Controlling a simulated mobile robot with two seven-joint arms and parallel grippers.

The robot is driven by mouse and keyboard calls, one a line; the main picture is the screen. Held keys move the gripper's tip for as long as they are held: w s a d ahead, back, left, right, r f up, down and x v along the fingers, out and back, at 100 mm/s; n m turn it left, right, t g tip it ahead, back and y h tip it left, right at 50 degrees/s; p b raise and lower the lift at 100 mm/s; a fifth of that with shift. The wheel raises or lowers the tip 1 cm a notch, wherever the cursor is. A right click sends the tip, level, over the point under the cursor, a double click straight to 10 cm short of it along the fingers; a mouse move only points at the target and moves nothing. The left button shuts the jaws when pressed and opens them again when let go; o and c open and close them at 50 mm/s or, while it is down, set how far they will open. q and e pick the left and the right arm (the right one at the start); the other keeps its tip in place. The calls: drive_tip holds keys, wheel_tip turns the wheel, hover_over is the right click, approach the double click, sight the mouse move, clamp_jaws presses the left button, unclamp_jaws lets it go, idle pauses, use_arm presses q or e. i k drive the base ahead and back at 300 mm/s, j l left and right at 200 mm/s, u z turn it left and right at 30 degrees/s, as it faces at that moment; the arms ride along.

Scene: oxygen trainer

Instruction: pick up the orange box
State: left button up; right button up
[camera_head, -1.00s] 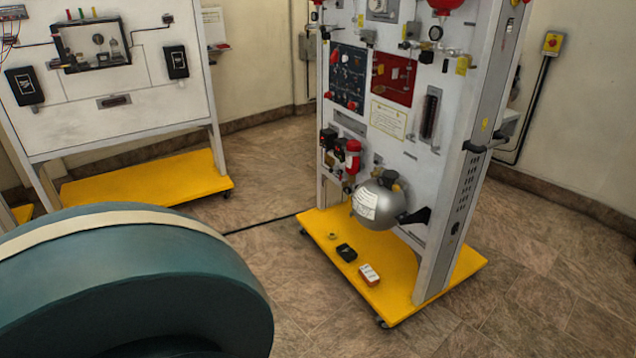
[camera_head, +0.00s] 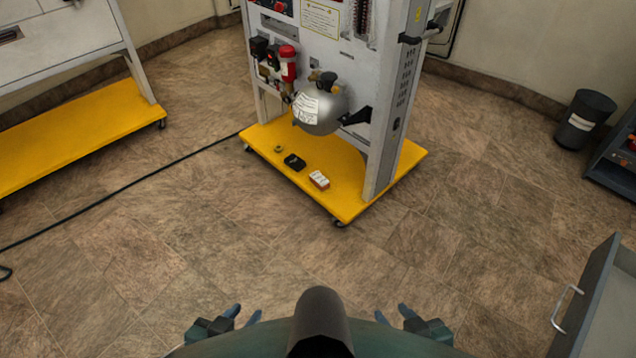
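The small orange box (camera_head: 319,181), with a whitish top and orange-red sides, lies on the yellow base (camera_head: 348,207) of the trainer stand, near its front edge. A black box (camera_head: 294,162) lies to its left. My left gripper (camera_head: 244,315) and my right gripper (camera_head: 393,315) show at the bottom of the view, on either side of my body. Both have their fingers apart and nothing between them. Both are well short of the stand and away from the orange box.
A silver tank (camera_head: 320,110) hangs above the yellow base, behind the boxes. A cable (camera_head: 120,190) runs over the floor at the left. A grey cabinet (camera_head: 600,310) stands at the lower right, and a dark bin (camera_head: 585,120) at the right. The floor (camera_head: 310,260) before the stand is clear.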

sight(319, 181)
drive_tip(key=i+j+z, duration=0.1)
drive_tip(key=z, duration=1)
drive_tip(key=j+z, duration=0.8)
drive_tip(key=j, duration=0.2)
drive_tip(key=j+z, duration=0.2)
drive_tip(key=j, duration=0.3)
drive_tip(key=k+j+z, duration=0.25)
drive_tip(key=j, duration=0.25)
drive_tip(key=k+j, duration=0.1)
drive_tip(key=j, duration=0.3)
drive_tip(key=k+j+z, duration=0.1)
drive_tip(key=j, duration=0.35)
drive_tip(key=k+j, duration=0.1)
drive_tip(key=j, duration=0.3)
drive_tip(key=k+j+z, duration=0.1)
drive_tip(key=j, duration=0.35)
drive_tip(key=k+j, duration=0.15)
drive_tip(key=j, duration=0.25)
